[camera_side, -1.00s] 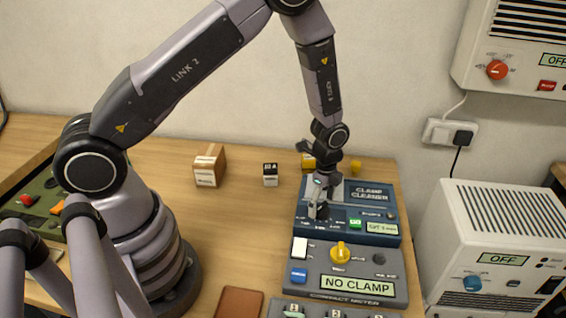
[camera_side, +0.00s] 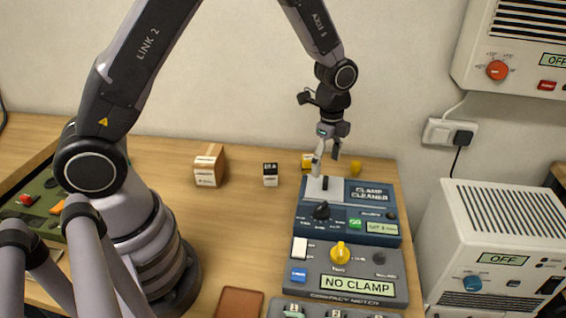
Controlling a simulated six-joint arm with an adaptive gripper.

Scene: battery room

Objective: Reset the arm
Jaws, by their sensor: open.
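My gripper (camera_side: 326,160) is open and empty. It hangs above the back part of the blue clamp cleaner (camera_side: 386,215), with its fingers pointing down. The cleaner's black knob (camera_side: 321,210) and green button (camera_side: 355,223) show clear below it. The grey clamp meter (camera_side: 396,292) stands in front of the cleaner, with a yellow knob (camera_side: 340,253) and a display reading "NO CLAMP".
A cardboard box (camera_side: 208,167) and a small black-and-white box (camera_side: 270,174) stand at the back of the table. Yellow items (camera_side: 356,168) sit behind the cleaner. White units reading "OFF" (camera_side: 500,240) are at the right. The middle table is bare.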

